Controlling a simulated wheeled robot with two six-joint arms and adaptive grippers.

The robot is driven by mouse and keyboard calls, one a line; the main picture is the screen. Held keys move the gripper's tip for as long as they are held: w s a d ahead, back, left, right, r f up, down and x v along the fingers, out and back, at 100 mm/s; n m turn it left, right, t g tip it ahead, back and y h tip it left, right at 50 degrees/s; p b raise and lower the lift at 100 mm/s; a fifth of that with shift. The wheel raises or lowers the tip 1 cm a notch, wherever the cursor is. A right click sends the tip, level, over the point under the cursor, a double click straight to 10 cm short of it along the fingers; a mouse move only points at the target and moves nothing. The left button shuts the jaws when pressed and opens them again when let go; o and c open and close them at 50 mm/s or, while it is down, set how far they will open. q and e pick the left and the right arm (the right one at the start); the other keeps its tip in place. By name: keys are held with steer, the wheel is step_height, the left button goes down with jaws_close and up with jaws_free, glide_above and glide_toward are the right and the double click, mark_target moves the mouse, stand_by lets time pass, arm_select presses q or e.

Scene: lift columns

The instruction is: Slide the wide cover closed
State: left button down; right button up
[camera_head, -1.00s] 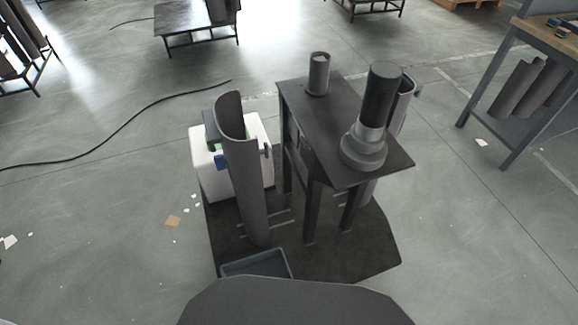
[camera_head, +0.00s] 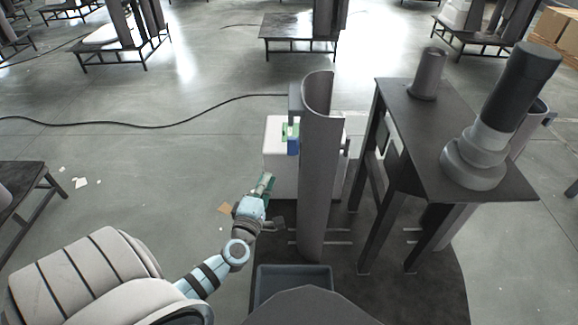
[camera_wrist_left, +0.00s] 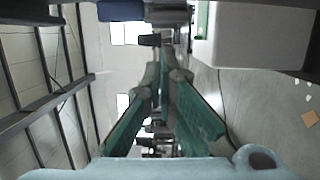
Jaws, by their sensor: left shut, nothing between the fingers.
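A tall, curved grey cover (camera_head: 318,165) stands upright in the middle of the head view, its hollow top edge showing; I take it to be the wide cover. My left gripper (camera_head: 266,180) is to the left of the cover, apart from it in the picture and in front of a white box. In the left wrist view its green-padded fingers (camera_wrist_left: 165,72) come together at the tips, shut and empty. A small green part (camera_head: 290,131) and a blue part (camera_head: 293,147) show beside the cover's upper left side. My right gripper is out of view.
The white box (camera_head: 277,160) stands behind the cover, and also shows in the left wrist view (camera_wrist_left: 258,38). A dark table (camera_head: 420,125) with a stepped black-and-grey column (camera_head: 490,130) stands to the right. A blue-grey tray (camera_head: 293,270) lies in front.

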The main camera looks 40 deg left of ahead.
arm_select(q)
steer(key=w+b, duration=0.2)
steer(key=w, duration=0.8)
steer(key=shift+w, duration=0.1)
